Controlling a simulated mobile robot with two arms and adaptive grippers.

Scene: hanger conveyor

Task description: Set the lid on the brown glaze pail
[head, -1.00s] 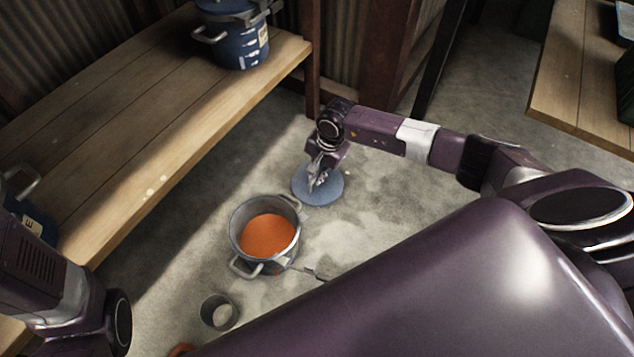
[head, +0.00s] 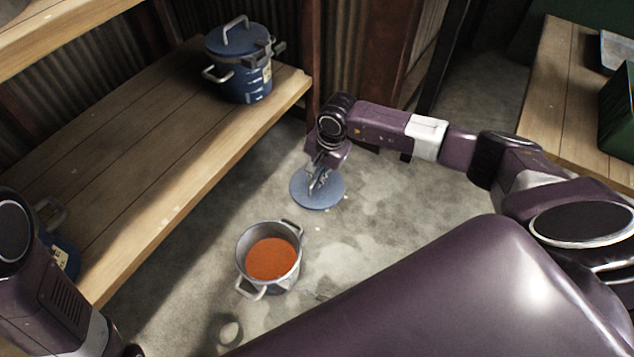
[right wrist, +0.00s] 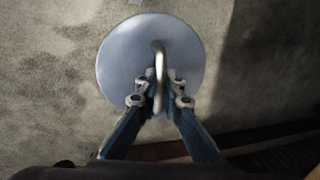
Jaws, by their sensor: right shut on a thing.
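The open pail (head: 240,250) with brown-orange glaze (head: 271,259) inside stands on the floor, its two side handles showing. My right gripper (head: 318,184) is shut on the handle of a round blue-grey lid (head: 324,200), beyond the pail and a little to its right in the head view. The lid looks apart from the pail; how high it is above the floor I cannot tell. In the right wrist view the lid (right wrist: 125,65) lies flat beyond the fingers (right wrist: 161,95), with its handle (right wrist: 160,62) between them. My left gripper is not in view.
A blue lidded pail (head: 238,75) stands on the wooden shelf (head: 130,150) at left. Another blue pail (head: 65,255) is partly hidden behind my left arm. A wooden table (head: 560,100) is at right; the floor between is clear.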

